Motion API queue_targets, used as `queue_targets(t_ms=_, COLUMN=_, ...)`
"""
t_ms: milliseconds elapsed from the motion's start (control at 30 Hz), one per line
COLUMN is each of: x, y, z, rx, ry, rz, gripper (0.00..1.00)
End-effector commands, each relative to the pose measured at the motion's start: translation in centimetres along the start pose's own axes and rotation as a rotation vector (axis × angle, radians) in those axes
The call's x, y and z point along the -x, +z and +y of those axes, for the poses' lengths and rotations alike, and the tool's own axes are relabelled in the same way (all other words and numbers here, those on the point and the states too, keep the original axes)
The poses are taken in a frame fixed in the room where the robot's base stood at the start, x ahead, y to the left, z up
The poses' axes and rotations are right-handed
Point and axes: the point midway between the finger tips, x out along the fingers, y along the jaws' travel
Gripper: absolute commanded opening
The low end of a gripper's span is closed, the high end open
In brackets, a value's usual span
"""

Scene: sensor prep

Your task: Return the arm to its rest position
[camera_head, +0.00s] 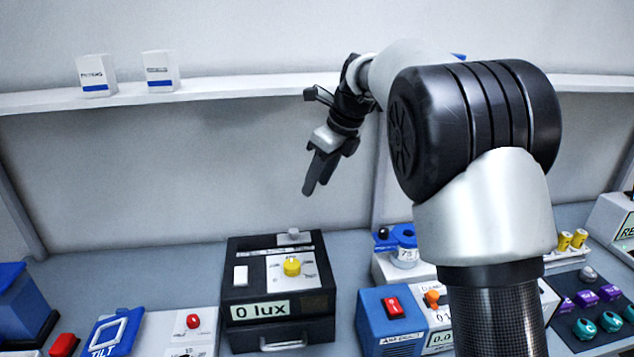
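My gripper (316,182) hangs in the air, in front of the back wall and above the black light-meter box. Its dark fingers point down and slightly left. They are seen nearly edge-on and overlap, so the gap between them cannot be made out. Nothing is seen held at the fingertips. My arm rises from the lower right, bends at a large black joint and reaches back and left to the gripper. The arm hides part of the bench and shelf on the right.
The black box (246,329) reads "0 lux" and has a yellow knob (292,267). A blue device (382,318) with a red switch stands right of it. Purple and teal items (608,321) lie far right. A shelf (225,90) with two small white boxes runs behind.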

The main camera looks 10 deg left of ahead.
Motion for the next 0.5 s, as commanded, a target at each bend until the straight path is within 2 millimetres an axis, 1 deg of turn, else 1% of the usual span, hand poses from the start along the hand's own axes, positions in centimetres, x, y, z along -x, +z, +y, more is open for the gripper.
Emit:
queue_targets(t_ms=100, x=0.1, y=-0.1, z=0.0, rx=0.004, ry=-0.001, rz=0.000, gripper=0.39)
queue_targets(t_ms=167, x=0.6, y=-0.4, z=0.1, rx=0.023, ry=-0.005, rz=-0.001, gripper=0.39)
queue_targets(t_ms=267, x=2.6, y=-1.7, z=0.4, rx=0.115, ry=-0.023, rz=-0.003, gripper=0.39)
queue_targets(t_ms=367, x=5.8, y=-4.2, z=1.2, rx=0.285, ry=-0.055, rz=0.000, gripper=0.39)
queue_targets(t_ms=400, x=7.1, y=-5.5, z=1.9, rx=0.369, ry=-0.068, rz=0.005, gripper=0.39)
queue_targets(t_ms=467, x=9.0, y=-7.5, z=2.9, rx=0.503, ry=-0.090, rz=0.016, gripper=0.39)
queue_targets(t_ms=500, x=10.1, y=-8.9, z=3.6, rx=0.593, ry=-0.104, rz=0.028, gripper=0.39)
